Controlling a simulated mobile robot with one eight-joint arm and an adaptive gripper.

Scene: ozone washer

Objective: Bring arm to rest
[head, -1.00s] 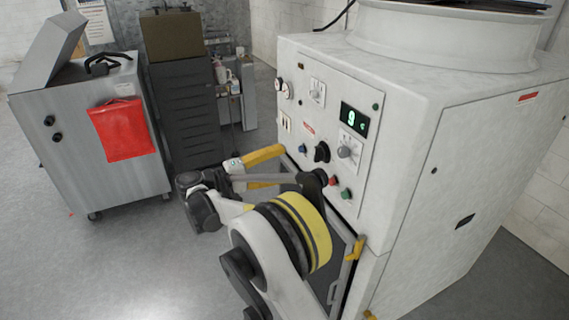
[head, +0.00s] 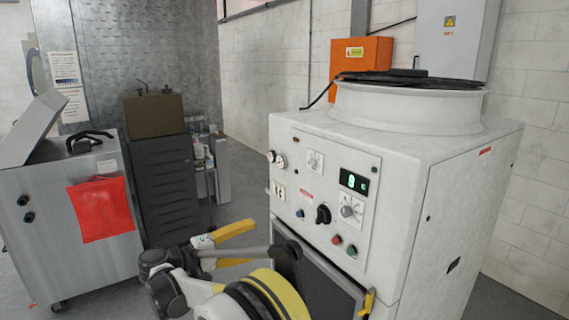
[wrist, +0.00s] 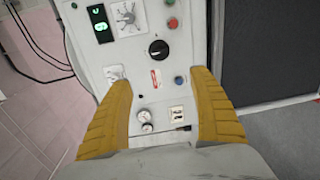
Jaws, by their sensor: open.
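My arm reaches in from the bottom of the head view, folded in front of the white washer (head: 400,200). My gripper (head: 245,243) has yellow fingers and is open, with nothing between them. In the wrist view the two yellow fingers of my gripper (wrist: 160,105) stand wide apart, with the washer's control panel (wrist: 150,85) beyond them. The panel carries a lit green display (head: 354,181), a black knob (head: 323,214), gauges and coloured buttons. I cannot tell from the head view exactly how far the fingers are from the panel.
A steel cabinet (head: 70,230) with a red cloth-like sheet (head: 101,208) stands at the left. A dark drawer unit (head: 172,185) stands behind my gripper. An orange box (head: 360,72) hangs on the back wall. Grey floor shows between the cabinet and my arm.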

